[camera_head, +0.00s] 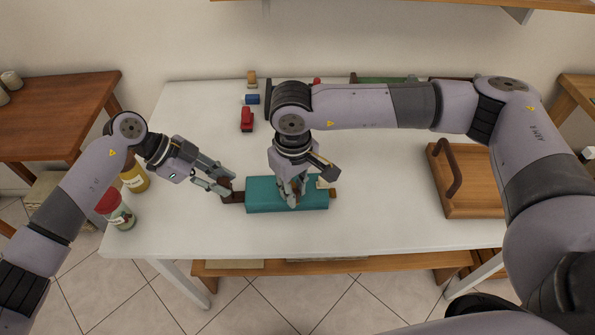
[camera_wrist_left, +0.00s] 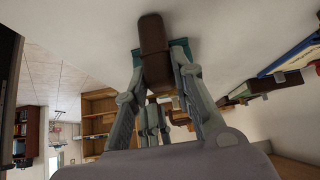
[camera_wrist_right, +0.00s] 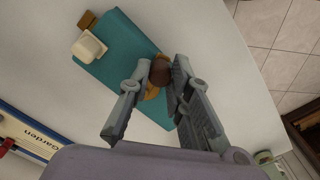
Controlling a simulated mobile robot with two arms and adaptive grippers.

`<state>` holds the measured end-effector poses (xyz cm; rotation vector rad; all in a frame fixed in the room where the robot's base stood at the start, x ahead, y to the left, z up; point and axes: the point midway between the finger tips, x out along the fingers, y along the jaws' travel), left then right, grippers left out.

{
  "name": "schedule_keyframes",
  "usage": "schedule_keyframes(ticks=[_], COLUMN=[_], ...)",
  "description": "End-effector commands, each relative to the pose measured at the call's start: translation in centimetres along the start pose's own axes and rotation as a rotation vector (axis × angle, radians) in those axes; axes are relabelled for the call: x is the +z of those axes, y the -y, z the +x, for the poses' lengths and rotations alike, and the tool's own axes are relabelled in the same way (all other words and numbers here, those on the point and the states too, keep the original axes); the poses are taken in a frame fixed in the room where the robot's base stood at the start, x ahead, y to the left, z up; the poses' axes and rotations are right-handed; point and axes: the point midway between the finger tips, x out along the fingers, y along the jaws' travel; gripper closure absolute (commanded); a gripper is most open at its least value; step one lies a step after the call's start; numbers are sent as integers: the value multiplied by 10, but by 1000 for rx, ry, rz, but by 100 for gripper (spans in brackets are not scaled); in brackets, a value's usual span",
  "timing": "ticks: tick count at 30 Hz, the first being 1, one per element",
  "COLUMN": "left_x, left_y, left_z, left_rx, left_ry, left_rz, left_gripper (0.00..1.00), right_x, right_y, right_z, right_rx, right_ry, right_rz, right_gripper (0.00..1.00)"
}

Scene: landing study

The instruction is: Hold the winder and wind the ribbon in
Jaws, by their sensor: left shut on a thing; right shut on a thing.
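The winder is a teal box (camera_head: 260,197) lying on the white table near its front edge. A dark brown handle (camera_head: 233,197) sticks out of its left end, and my left gripper (camera_head: 226,190) is shut on this handle, which also shows in the left wrist view (camera_wrist_left: 152,45). My right gripper (camera_head: 293,199) is over the box's top and is shut on a brown knob (camera_wrist_right: 160,72) with an orange-brown part under it. A cream block (camera_wrist_right: 89,46) sits on the box, and a small brown tab (camera_head: 332,192) shows at its right end. I cannot make out the ribbon.
A wooden tray (camera_head: 470,205) with a handle stands at the right. Jars (camera_head: 121,217) stand at the left front edge. A red item (camera_head: 247,120) and a blue item (camera_head: 251,99) lie behind the winder. The table between winder and tray is clear.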

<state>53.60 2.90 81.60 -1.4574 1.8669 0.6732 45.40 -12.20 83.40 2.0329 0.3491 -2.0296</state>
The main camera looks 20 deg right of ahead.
Motion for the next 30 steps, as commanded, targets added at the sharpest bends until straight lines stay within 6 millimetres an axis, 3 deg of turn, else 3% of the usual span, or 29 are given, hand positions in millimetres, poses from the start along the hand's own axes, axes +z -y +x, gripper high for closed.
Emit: schedule_keyframes(ticks=[5,6,16,26,30], left_x=[6,6,6,6,7], left_y=[-3,-3,-3,-3,-3], left_z=[5,5,5,5,5], left_rx=[10,10,10,10,10], left_ry=[10,10,10,11,11], left_rz=[-8,-8,-8,-8,-8], left_gripper=[100,100,100,100,100], right_x=[3,3,2,1,1], right_y=[-13,-12,-12,-12,-12], right_z=[2,2,1,-1,-16], right_rx=[-1,-1,0,0,0], right_ry=[5,4,0,-2,-4], right_rz=[-269,-287,-279,-278,-277], right_gripper=[100,80,58,58,58])
